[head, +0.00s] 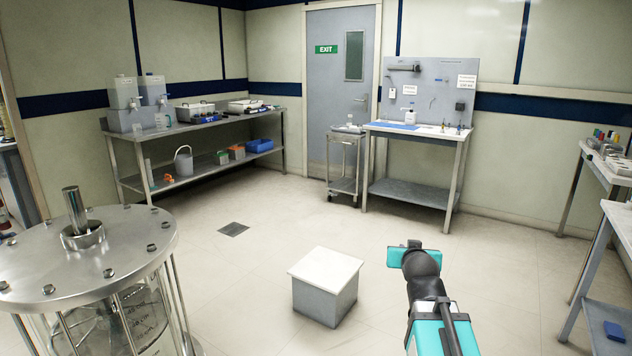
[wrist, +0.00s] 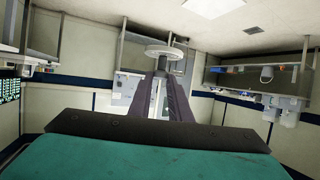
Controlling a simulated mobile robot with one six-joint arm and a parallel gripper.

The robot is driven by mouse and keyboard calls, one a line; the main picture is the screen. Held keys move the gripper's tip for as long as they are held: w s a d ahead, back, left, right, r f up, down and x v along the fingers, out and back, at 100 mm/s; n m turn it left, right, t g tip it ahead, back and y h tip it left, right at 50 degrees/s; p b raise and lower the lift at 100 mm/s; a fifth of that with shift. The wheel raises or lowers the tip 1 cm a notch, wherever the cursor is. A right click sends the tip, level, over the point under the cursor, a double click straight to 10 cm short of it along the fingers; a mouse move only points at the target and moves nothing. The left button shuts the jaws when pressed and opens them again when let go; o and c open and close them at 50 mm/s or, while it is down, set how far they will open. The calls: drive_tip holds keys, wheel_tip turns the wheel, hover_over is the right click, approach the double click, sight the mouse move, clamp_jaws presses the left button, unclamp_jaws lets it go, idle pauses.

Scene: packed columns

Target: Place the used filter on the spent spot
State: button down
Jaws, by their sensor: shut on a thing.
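My gripper (wrist: 170,72) shows in the wrist view with its two long dark fingers closed on a pale, round, disc-like piece, which I take to be the used filter (wrist: 165,51). The filter is held at the fingertips, in the air. In the head view my teal and black wrist (head: 415,262) is at the lower right, above the floor; the fingers and filter are hidden behind it. The back bench (head: 415,127) has a pegboard, small signs, a blue mat (head: 393,126) and a bottle. The signs are too small to read, so I cannot tell which place is the spent spot.
A white-topped box (head: 325,268) stands on the floor left of my arm. A steel vessel (head: 85,255) fills the lower left. A small cart (head: 345,160) stands beside the back bench. A long bench (head: 200,125) is at left. Open floor lies between.

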drive_tip(key=shift+w+a+r+n+y, duration=0.6)
drive_tip(key=shift+w+a+r+y, duration=0.1)
drive_tip(key=shift+a+r, duration=0.15)
drive_tip(key=shift+w+a+r+n+y, duration=0.15)
drive_tip(key=shift+a+r+n+y, duration=0.05)
drive_tip(key=shift+r+n+y, duration=0.35)
drive_tip(key=w+a+r, duration=0.2)
drive_tip(key=a+r, duration=0.4)
drive_tip(key=a, duration=0.1)
drive_tip(key=shift+w+r, duration=0.3)
drive_tip(key=shift+w, duration=0.05)
